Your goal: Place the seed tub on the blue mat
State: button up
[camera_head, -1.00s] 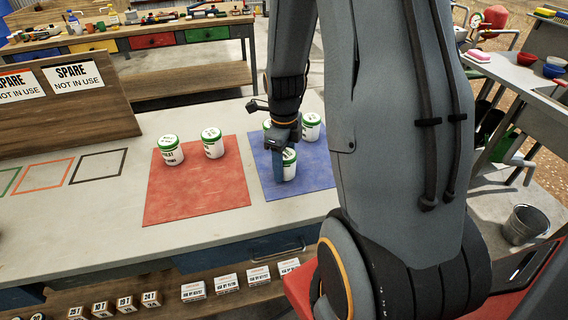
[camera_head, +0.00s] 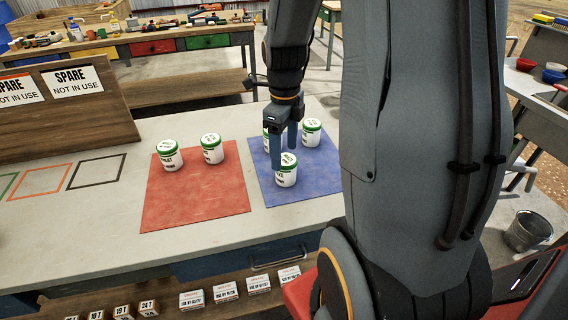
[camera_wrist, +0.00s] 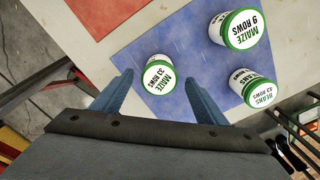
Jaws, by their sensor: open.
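A white seed tub with a green-rimmed lid (camera_head: 287,170) stands upright on the blue mat (camera_head: 318,182), near its front. In the wrist view this tub's lid (camera_wrist: 158,74) reads "MAIZE 33 ROWS". My gripper (camera_head: 283,150) is open just above and behind it, its fingers apart from it. Two more tubs stand on the back of the blue mat; in the wrist view they read "MAIZE 9 ROWS" (camera_wrist: 238,28) and "BEANS 33 ROWS" (camera_wrist: 252,88). My gripper partly hides one of them in the head view.
A red mat (camera_head: 195,200) left of the blue one bears two similar tubs (camera_head: 169,155) (camera_head: 212,148). A wooden board (camera_head: 65,125) with "SPARE NOT IN USE" signs stands at the back left. Small labelled boxes (camera_head: 225,291) sit on a shelf below the bench front.

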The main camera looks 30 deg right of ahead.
notch_tip(320, 180, up, 4)
jog(key=shift+r+b, duration=0.2)
jog(key=shift+b, duration=0.1)
jog(key=shift+a+r, duration=0.1)
jog(key=shift+s+a+n, duration=0.15)
jog(key=shift+a+n, duration=0.1)
jog(key=shift+n, duration=0.45)
jog(key=s+a+f+n, duration=0.2)
jog(key=s+a+n, duration=0.2)
jog(key=n, duration=1)
jog(key=s+a+f+n+t, duration=0.1)
jog(key=s+a+f+n, duration=0.1)
jog(key=a+n, duration=0.6)
jog(key=shift+s+n, duration=0.9)
jog(key=shift+n, duration=2.1)
